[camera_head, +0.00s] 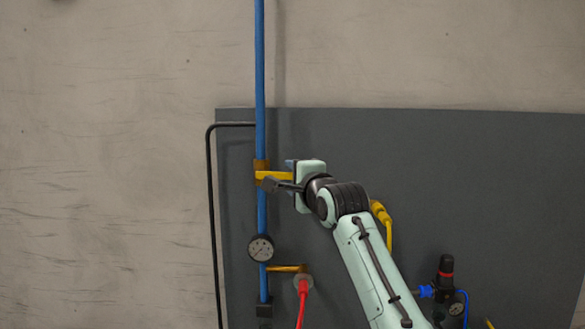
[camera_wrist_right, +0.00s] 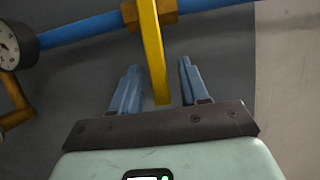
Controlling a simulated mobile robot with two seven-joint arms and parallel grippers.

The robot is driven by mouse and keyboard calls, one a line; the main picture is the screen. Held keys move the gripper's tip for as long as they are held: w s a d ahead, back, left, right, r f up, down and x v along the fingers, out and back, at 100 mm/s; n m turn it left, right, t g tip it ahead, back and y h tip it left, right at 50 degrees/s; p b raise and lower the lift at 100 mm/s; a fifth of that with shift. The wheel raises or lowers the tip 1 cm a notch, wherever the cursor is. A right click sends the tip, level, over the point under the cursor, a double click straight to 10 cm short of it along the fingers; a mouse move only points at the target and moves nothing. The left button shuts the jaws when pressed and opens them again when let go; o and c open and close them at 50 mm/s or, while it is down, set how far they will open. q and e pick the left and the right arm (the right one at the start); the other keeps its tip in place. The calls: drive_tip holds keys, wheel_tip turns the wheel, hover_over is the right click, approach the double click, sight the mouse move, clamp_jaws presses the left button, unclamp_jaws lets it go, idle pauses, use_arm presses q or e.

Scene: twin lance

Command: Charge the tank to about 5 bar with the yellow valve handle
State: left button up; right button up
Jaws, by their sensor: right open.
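The yellow valve handle (camera_head: 273,176) sticks out to the right from a brass valve body (camera_head: 261,166) on the vertical blue pipe (camera_head: 260,70). In the right wrist view the yellow handle (camera_wrist_right: 152,50) runs down between the two blue fingers of my right gripper (camera_wrist_right: 156,88). The fingers are apart, with a gap on each side of the handle. A round pressure gauge (camera_head: 261,248) sits on the pipe below the valve; its reading is too small to tell. The tank is not in view. My left gripper is not in view.
A dark grey panel (camera_head: 450,160) backs the pipe. A black pipe (camera_head: 211,220) runs at its left. Below are a brass branch with a red hose (camera_head: 302,305), a yellow fitting (camera_head: 381,212) and a black regulator (camera_head: 445,278) with a small gauge.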

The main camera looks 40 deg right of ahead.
drive_tip(key=shift+w+d, duration=0.2)
drive_tip(key=shift+w, duration=0.3)
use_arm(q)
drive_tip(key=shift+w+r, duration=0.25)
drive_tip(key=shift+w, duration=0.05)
use_arm(e)
drive_tip(key=shift+s, duration=0.1)
clamp_jaws()
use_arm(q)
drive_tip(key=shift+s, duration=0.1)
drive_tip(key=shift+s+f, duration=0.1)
use_arm(e)
drive_tip(key=shift+f, duration=0.1)
